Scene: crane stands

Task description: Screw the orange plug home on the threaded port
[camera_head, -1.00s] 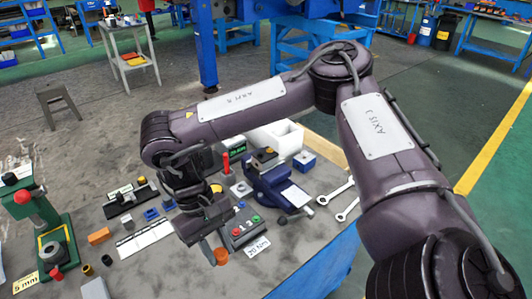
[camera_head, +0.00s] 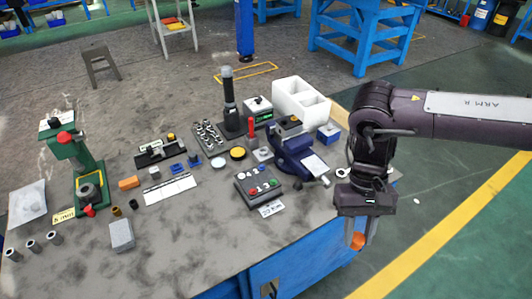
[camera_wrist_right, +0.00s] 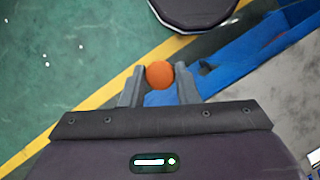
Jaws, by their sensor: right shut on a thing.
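The orange plug (camera_head: 357,241) is held between the fingertips of my right gripper (camera_head: 359,236), at the right end of the bench. The wrist view shows the plug's round orange face (camera_wrist_right: 159,74) between the two grey fingers of the right gripper (camera_wrist_right: 159,83). The gripper points down and is well to the right of the blue vise (camera_head: 294,155). A dark block (camera_head: 291,122) with a small brownish top sits at the vise. I cannot make out which part is the threaded port. My left gripper is not in view.
A button box (camera_head: 259,187) stands left of the vise, and a white bin (camera_head: 301,98) stands behind it. A green press (camera_head: 80,160) is at the far left. Several small parts cover the bench (camera_head: 190,240), whose front middle is clear. Open floor lies to the right.

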